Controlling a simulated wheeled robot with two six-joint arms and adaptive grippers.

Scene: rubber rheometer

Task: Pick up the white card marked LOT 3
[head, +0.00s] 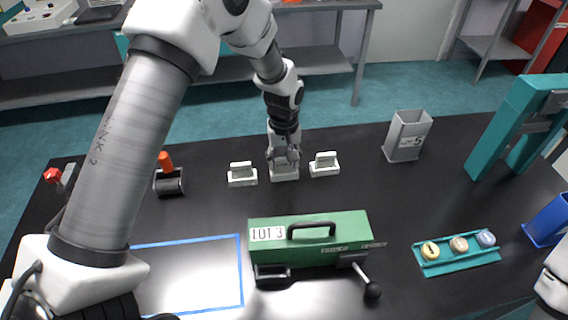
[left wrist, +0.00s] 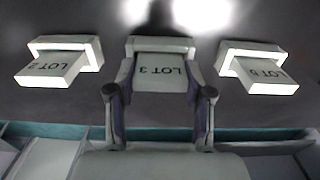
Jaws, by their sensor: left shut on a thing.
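The white card marked LOT 3 (left wrist: 160,72) is in the middle of the left wrist view, in front of its white stand (left wrist: 160,44). My left gripper (left wrist: 160,92) has one finger on each side of the card and is shut on it. The card still appears to be at its stand. In the head view my left gripper (head: 284,158) is low over the middle stand (head: 285,175), and it mostly hides the card. My right gripper is out of view.
Similar cards LOT 2 (left wrist: 50,70) and LOT 5 (left wrist: 265,75) stand close on either side. A green box (head: 345,226) with a handle and a LOT 3 label is nearer. A grey bin (head: 407,136), a teal tray (head: 460,262) and a teal frame (head: 500,125) are right.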

